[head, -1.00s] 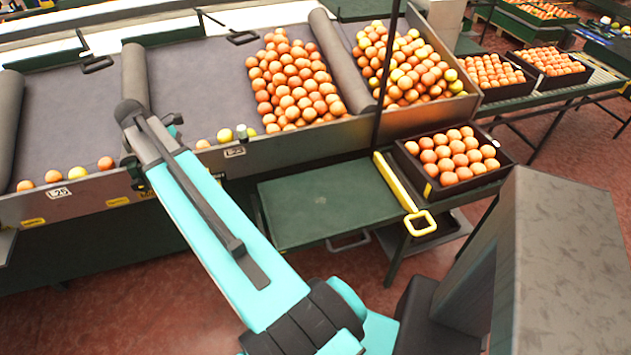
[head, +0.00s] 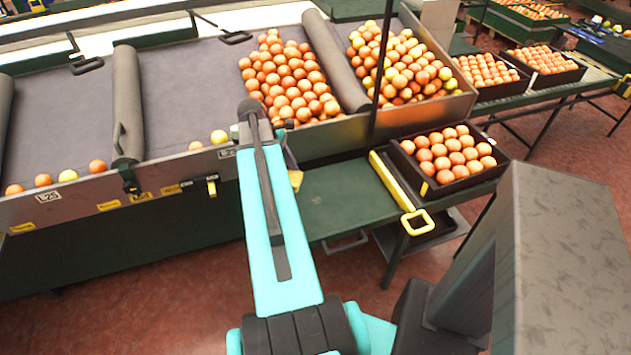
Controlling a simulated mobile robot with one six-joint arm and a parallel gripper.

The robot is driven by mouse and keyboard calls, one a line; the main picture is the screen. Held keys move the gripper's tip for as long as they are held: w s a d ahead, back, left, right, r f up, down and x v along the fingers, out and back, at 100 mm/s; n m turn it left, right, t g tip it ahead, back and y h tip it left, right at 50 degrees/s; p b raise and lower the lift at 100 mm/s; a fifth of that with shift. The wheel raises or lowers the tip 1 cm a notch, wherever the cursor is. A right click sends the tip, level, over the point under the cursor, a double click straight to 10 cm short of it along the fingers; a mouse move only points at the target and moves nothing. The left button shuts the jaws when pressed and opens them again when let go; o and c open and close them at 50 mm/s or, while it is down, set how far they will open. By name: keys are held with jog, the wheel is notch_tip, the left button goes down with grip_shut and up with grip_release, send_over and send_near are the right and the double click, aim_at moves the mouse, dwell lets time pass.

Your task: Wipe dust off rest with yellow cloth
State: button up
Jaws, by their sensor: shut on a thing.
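My arm reaches over the front of the sorting bench, and my gripper (head: 291,166) shows only in part beyond the arm link. It points down and is shut on the yellow cloth (head: 296,180), of which a small piece shows at the left end of the green rest (head: 345,200). The rest is a flat green top in front of the bench. I cannot tell whether the cloth touches it. The arm hides the rest's left edge.
A black crate of oranges (head: 427,188) stands right of the rest. A yellow-handled bar (head: 399,185) lies between them. The sorting bench wall (head: 335,138) rises behind, with a thin dark post (head: 378,85). Orange piles lie behind the wall.

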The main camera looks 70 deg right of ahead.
jog(key=s+d+f+m, duration=0.1)
jog(key=s+d+f, duration=0.1)
jog(key=s, duration=0.5)
jog(key=shift+s+d, duration=0.3)
jog(key=shift+s, duration=0.1)
